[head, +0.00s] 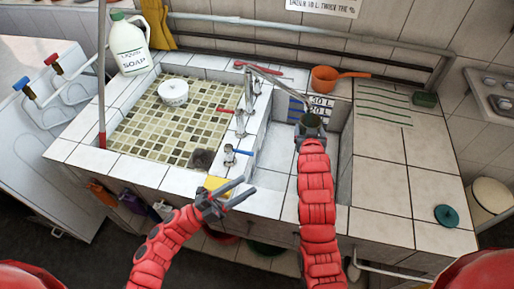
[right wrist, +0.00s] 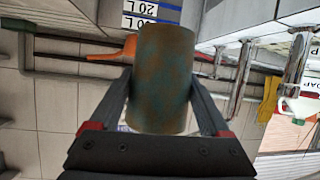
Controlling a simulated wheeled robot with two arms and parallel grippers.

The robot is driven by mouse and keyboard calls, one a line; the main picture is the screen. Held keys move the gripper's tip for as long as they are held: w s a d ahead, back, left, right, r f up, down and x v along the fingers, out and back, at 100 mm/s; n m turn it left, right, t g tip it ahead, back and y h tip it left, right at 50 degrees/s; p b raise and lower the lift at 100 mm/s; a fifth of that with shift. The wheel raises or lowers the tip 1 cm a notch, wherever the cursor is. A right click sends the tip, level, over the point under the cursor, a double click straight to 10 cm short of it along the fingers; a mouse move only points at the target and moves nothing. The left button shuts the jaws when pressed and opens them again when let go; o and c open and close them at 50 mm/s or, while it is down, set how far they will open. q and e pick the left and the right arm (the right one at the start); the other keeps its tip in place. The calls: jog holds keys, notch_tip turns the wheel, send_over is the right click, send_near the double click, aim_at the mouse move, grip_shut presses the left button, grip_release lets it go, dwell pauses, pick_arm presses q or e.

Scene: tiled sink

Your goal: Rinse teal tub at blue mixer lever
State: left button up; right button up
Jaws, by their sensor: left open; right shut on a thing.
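The teal tub (head: 309,120), mottled teal and rusty brown, is held over the deep right basin (head: 278,147). My right gripper (head: 311,127) is shut on it; the right wrist view shows the tub (right wrist: 164,78) between both fingers. The blue mixer lever (head: 243,151) sits on a chrome tap at the divider between the basins, left of the tub. A chrome spout (head: 268,78) reaches toward the right basin behind the tub. No water stream is visible. My left gripper (head: 249,184) is open and empty at the front edge, just below the blue lever.
A mosaic-floored left basin (head: 165,125) holds a white pot (head: 173,92). A soap bottle (head: 129,45) stands behind it. Taps with red levers (head: 226,111) line the divider. An orange dipper (head: 335,77) lies at the back. A yellow sponge (head: 217,185) is near my left gripper. The right counter is mostly clear except a teal lid (head: 446,215).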

pick_arm(q)
jog(key=w+a+f+m+g+y, duration=0.1)
jog(key=w+f+m+y, duration=0.1)
jog(key=w+f+y, duration=0.35)
jog(key=n+t+y, duration=0.1)
jog(key=t+y, duration=0.1)
jog(key=y, duration=0.1)
send_near(240, 151)
jog(key=d, duration=0.3)
jog(key=shift+f, duration=0.4)
jog(key=shift+w, duration=0.3)
jog(key=x, duration=1.1)
jog(key=shift+d, duration=0.3)
jog(key=shift+f, duration=0.1)
grip_shut()
